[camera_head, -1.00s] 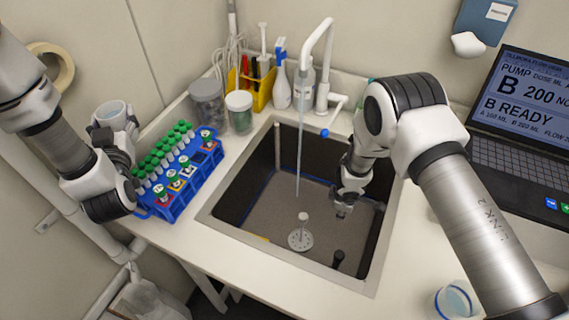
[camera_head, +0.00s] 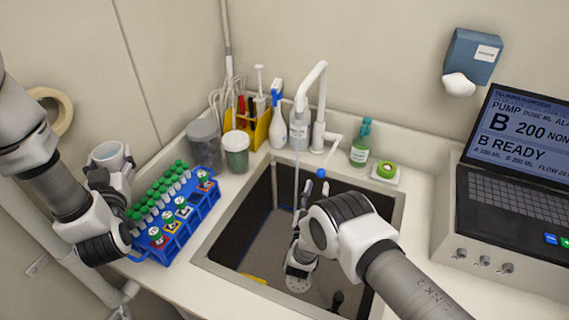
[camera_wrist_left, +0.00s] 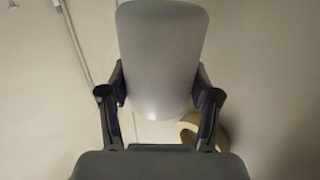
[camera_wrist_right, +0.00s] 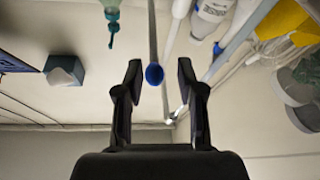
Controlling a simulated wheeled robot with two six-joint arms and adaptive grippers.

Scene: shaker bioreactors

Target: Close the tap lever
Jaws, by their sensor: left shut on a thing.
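The white tap (camera_head: 318,100) arches over the sink, with a thin stream (camera_head: 297,185) below its spout. Its lever (camera_head: 333,148) slants down toward me and ends in a blue tip (camera_head: 321,172). My right gripper (camera_head: 316,189) is open just below the blue tip, fingers pointing up. In the right wrist view the blue tip (camera_wrist_right: 154,75) appears between the spread fingers; contact with either is not visible. My left gripper (camera_head: 106,172) is shut on a whitish cup (camera_head: 112,153), left of the blue rack; the cup fills the left wrist view (camera_wrist_left: 160,60).
The dark sink (camera_head: 262,225) lies under my right arm. A blue rack (camera_head: 180,232) of green-capped tubes stands left of it. Behind are jars (camera_head: 236,152), a yellow holder (camera_head: 258,130) and spray bottle (camera_head: 277,118). A green bottle (camera_head: 360,145) stands right of the tap.

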